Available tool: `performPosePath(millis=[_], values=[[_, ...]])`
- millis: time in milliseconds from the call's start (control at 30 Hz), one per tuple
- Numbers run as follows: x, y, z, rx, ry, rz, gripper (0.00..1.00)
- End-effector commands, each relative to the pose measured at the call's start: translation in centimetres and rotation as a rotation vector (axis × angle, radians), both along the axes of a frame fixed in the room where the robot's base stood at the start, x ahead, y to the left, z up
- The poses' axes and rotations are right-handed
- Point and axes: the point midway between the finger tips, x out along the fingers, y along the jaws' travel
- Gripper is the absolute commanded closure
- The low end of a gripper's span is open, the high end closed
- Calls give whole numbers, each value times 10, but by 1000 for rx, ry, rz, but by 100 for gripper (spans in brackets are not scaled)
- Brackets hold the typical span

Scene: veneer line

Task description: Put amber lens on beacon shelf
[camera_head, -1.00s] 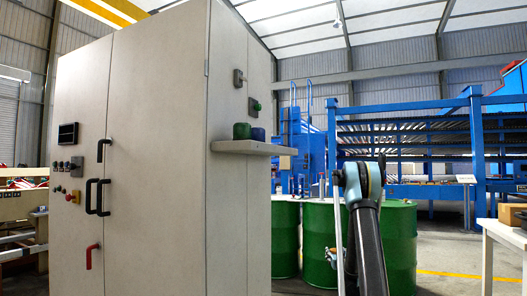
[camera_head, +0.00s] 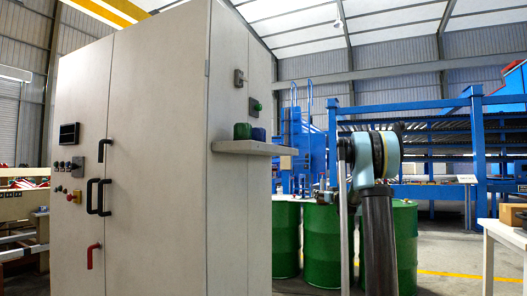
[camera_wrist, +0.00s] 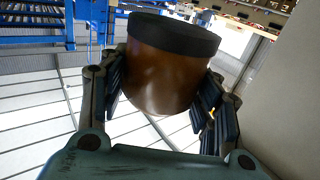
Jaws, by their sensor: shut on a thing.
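The amber lens (camera_wrist: 165,82) is a brown-amber cylinder with a dark band at its upper end in the wrist view. My gripper (camera_wrist: 164,92) is shut on it, with a finger against each side. The beacon shelf (camera_head: 250,148) is a pale ledge on the right side of the tall cabinet in the head view. A green lens (camera_head: 242,131) and a blue lens (camera_head: 258,134) stand on it, leaving its right part bare. In the head view my arm is right of the shelf; the gripper and amber lens cannot be made out there.
The grey cabinet (camera_head: 155,160) fills the left, with black handles on its front and a green button (camera_head: 254,107) above the shelf. Green drums (camera_head: 321,245) stand behind my arm. A white table (camera_head: 503,232) is at the right edge.

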Motion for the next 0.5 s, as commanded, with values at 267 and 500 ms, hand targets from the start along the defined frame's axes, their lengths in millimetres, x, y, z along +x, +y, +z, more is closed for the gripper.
performPosePath(millis=[267,500], values=[[-34,26,118,0,0,105,68],[-86,50,217,0,0,196,68]])
